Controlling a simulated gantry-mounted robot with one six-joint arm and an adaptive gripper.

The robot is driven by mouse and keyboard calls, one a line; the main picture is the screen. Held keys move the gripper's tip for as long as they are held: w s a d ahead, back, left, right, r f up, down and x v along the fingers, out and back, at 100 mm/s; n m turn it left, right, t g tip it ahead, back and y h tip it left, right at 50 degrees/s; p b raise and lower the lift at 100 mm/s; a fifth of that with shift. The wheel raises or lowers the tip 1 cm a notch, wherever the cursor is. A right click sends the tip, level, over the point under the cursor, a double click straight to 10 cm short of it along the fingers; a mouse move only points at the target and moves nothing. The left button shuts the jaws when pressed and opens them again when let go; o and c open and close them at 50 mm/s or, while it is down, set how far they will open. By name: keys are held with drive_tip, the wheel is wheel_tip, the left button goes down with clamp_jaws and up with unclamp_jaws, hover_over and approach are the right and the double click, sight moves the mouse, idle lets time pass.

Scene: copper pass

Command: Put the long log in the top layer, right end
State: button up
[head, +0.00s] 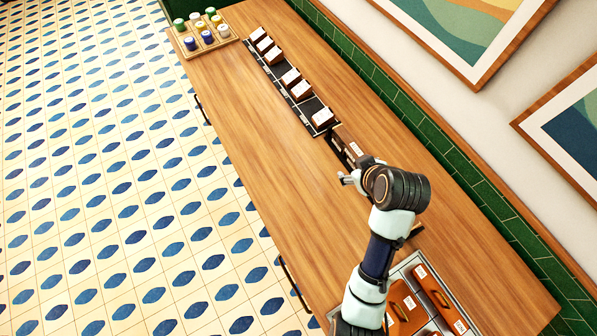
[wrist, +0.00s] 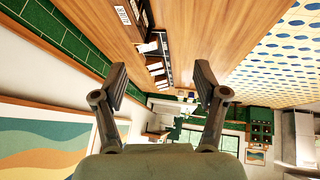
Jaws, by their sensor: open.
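My gripper (head: 349,179) is open and empty above the wooden counter, near the near end of a dark rack. In the wrist view its two fingers (wrist: 160,82) are spread with nothing between them. A long brown block with a white label (head: 346,143) lies at the rack's near end, partly hidden by my arm; it also seems to show in the wrist view (wrist: 124,14). More brown blocks with white labels (head: 409,305) lie in a tray at the lower right. The labels are too small to read, so I cannot tell which is the long log.
The dark rack (head: 311,106) runs along the counter (head: 230,115) with several short labelled blocks (head: 301,90) on it. A wooden tray of coloured jars (head: 207,37) stands at the far end. The pale-edged tray (head: 407,263) is partly behind my arm. A green tiled wall (head: 430,135) borders the counter.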

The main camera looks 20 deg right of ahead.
drive_tip(key=a+r+t, duration=0.2)
drive_tip(key=a+r, duration=0.2)
drive_tip(key=a, duration=0.4)
drive_tip(key=a+r+m+t+y, duration=0.1)
drive_tip(key=a+r+t, duration=0.1)
drive_tip(key=a+r, duration=0.3)
drive_tip(key=a+r+t, duration=0.2)
drive_tip(key=a+r, duration=0.2)
drive_tip(key=a, duration=0.8)
drive_tip(key=shift+s+a+r+y, duration=0.15)
drive_tip(key=shift+a+r+y, duration=0.1)
drive_tip(key=shift+r+y, duration=0.1)
wheel_tip(320, 180, up, 12)
drive_tip(key=p, duration=1.2)
